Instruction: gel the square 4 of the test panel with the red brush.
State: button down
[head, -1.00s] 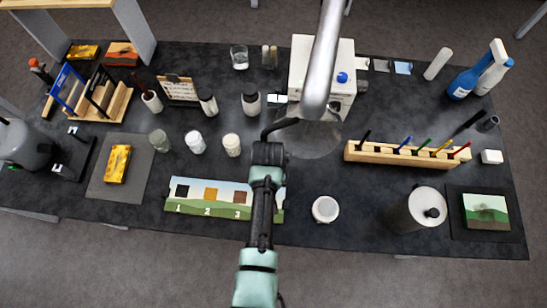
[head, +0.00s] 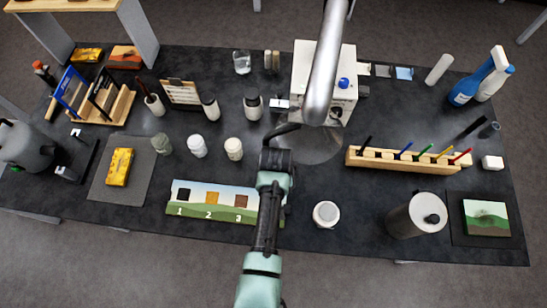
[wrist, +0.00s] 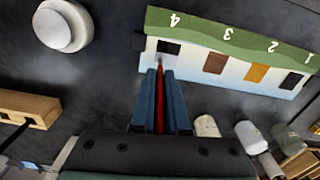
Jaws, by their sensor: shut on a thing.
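The test panel (head: 223,214) lies at the front middle of the table, with numbered dark and amber squares. My arm hides its square 4 in the head view. In the wrist view, square 4 (wrist: 168,47) is a black patch beside the number 4 on the panel (wrist: 262,48). My gripper (wrist: 161,72) is shut on the red brush (wrist: 160,100), which stands between the blue fingers. The brush tip shows at the edge of square 4; I cannot tell whether it touches. The fingers are hidden in the head view.
A wooden rack (head: 375,158) with several coloured sticks stands to the right. White jars (head: 197,146) stand behind the panel.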

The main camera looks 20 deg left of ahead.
jog(key=shift+s+a, duration=0.15)
jog(key=shift+a, duration=0.45)
jog(key=shift+s+a, duration=0.15)
jog(key=shift+a, duration=0.4)
jog(key=shift+w+d, duration=0.2)
jog(key=shift+d, duration=0.45)
jog(key=shift+w+d, duration=0.15)
jog(key=shift+d, duration=0.5)
jog(key=shift+s+a+p, duration=0.2)
jog(key=shift+a, duration=0.45)
jog(key=shift+s+a+p, duration=0.15)
jog(key=shift+a, duration=0.5)
jog(key=shift+w+d+f, duration=0.1)
jog(key=shift+w+d, duration=0.05)
jog(key=shift+d, duration=0.5)
jog(key=shift+w+d, duration=0.15)
jog(key=shift+d, duration=0.5)
jog(key=shift+s+a, duration=0.2)
jog(key=shift+a, duration=0.5)
jog(key=shift+s+a, duration=0.15)
jog(key=shift+a, duration=0.5)
jog(key=shift+r+p, duration=0.2)
jog(key=shift+p, duration=0.1)
